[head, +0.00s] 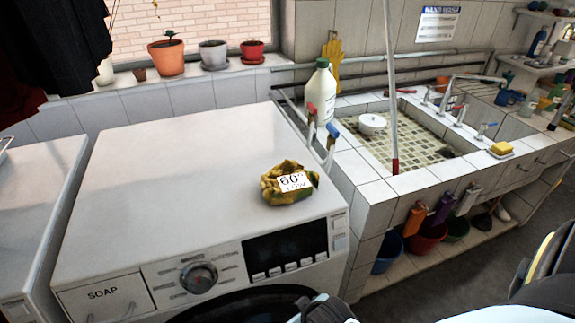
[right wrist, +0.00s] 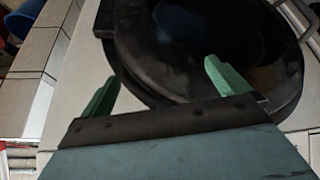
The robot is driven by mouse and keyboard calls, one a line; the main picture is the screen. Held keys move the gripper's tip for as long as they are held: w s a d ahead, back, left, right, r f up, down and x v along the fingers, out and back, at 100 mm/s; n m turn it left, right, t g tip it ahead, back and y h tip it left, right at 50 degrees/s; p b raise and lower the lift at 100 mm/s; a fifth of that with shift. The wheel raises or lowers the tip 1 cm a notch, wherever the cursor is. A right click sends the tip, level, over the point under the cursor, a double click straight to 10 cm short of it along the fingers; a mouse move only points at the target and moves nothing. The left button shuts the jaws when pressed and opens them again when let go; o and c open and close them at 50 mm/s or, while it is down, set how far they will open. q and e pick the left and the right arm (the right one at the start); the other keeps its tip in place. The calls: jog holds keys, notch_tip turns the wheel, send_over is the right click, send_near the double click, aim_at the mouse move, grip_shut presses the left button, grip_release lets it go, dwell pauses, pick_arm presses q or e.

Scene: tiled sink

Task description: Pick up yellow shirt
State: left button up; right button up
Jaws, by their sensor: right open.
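The yellow shirt (head: 283,197) is a small crumpled yellow-and-dark bundle with a "60°" label over it. It lies near the front right edge of the white washing machine's top (head: 170,170). My right gripper shows in the right wrist view (right wrist: 161,70), with its two green fingers spread apart and nothing between them. It is in front of the machine's dark round door (right wrist: 150,50). In the head view only a dark part of an arm shows at the bottom edge, and no fingers are visible. My left gripper is not in view.
A white bottle (head: 321,97) and red and blue taps (head: 331,132) stand by the machine's back right corner. The tiled sink (head: 420,145) is to the right. Flower pots (head: 166,57) line the windowsill behind. The machine's top is otherwise clear.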

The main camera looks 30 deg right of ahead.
aim_at(287, 162)
jog(key=w+d+r+m+t+p, duration=0.1)
jog(key=w+d+r+t+p, duration=0.15)
jog(key=r, duration=0.65)
jog(key=w+d+r+m+t+h+p, duration=0.1)
jog(key=w+r, duration=0.2)
jog(key=r, duration=0.6)
jog(key=w+d+r+t+p, duration=0.1)
jog(key=w+r, duration=0.2)
jog(key=r, duration=0.5)
jog(key=w+d+r+m+t+h, duration=0.2)
jog(key=w+d+r+t, duration=0.15)
jog(key=w+r, duration=0.2)
jog(key=shift+g+h, duration=0.3)
jog(key=shift+g, duration=0.1)
jog(key=x, duration=0.5)
jog(key=shift+w+d+r, duration=0.25)
jog(key=shift+w+d, duration=0.05)
jog(key=shift+d, duration=0.05)
jog(key=shift+d+p+x, duration=0.15)
jog(key=shift+p+x, duration=0.05)
jog(key=shift+x, duration=1.35)
jog(key=shift+d+p+x, duration=0.15)
jog(key=shift+p+x, duration=0.05)
jog(key=shift+x, duration=1.35)
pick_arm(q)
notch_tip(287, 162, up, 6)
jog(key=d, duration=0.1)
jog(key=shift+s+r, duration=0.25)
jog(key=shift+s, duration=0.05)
